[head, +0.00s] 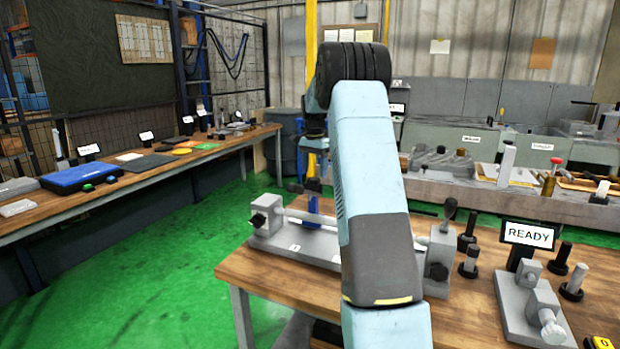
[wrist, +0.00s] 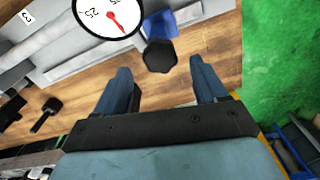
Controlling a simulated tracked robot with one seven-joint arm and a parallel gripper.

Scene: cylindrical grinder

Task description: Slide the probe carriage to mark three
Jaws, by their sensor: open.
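The probe carriage (head: 313,188) shows as a blue part on the rail of a grey fixture (head: 300,243), left of my arm in the head view. In the wrist view its blue body (wrist: 186,22), a round dial (wrist: 108,14) with a red needle and a dark knob (wrist: 160,56) show. My gripper (wrist: 160,78) is open, its two blue fingers apart, with the knob beyond and between the tips. I cannot tell whether they touch. A white mark label (wrist: 26,17), seemingly a 3, lies at upper left in the wrist view. My arm hides the fixture's middle.
The wooden bench (head: 280,275) also holds a READY sign (head: 528,235), black posts and a grey block fixture (head: 530,305) at right. A second bench (head: 150,165) stands at left. Green floor (head: 190,240) lies open between them.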

